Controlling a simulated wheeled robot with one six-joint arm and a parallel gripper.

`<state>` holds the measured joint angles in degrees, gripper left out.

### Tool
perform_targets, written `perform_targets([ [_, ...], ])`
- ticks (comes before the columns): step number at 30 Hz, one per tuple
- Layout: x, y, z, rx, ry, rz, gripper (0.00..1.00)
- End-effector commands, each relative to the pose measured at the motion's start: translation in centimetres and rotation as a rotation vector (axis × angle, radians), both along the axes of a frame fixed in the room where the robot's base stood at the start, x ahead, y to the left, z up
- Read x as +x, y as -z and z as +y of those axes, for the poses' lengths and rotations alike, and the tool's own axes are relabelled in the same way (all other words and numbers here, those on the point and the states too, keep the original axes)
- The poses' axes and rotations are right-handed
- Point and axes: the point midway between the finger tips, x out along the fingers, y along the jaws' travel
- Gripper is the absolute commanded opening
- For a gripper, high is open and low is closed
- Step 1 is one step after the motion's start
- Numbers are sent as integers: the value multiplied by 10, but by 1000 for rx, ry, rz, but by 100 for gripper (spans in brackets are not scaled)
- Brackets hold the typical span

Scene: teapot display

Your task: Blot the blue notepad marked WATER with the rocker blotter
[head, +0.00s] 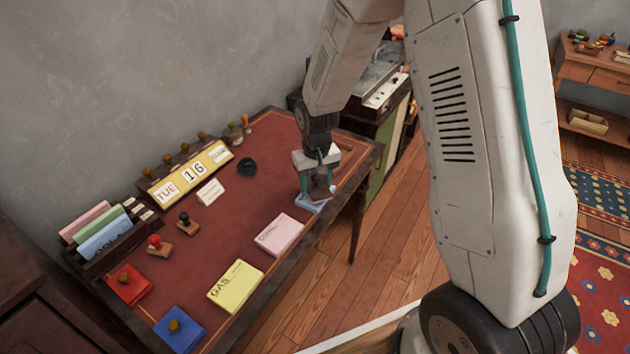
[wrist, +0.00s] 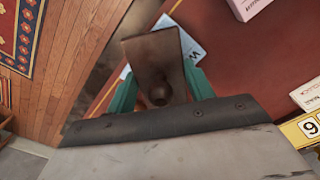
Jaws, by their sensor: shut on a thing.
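The blue notepad (head: 308,205) lies at the right front edge of the red-topped desk. In the wrist view the notepad (wrist: 192,46) shows pale blue with a dark "W"; the rest of its word is covered. My gripper (head: 318,188) is above the notepad. Its teal fingers are shut on the knob of the rocker blotter (wrist: 152,55), a brown block that covers much of the notepad from the wrist camera. In the head view the blotter is partly hidden by the fingers, and I cannot tell whether it touches the paper.
A pink notepad (head: 278,235) and a yellow notepad (head: 236,286) marked GAS lie along the desk's front edge. A calendar block (head: 188,175) and stamps stand behind. Red (head: 128,287) and blue (head: 180,329) pads sit at the near left. The desk's middle (head: 235,218) is clear.

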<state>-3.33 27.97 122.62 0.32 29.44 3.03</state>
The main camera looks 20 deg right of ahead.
Motion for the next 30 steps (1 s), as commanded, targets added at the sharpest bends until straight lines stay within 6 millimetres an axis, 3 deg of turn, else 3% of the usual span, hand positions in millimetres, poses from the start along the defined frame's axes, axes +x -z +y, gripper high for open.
perform_targets([
  [8,-1,1,0,0,0,-7,32],
  [20,-10,-1,0,0,2,-201,32],
  [30,-8,-1,0,0,2,-201,32],
])
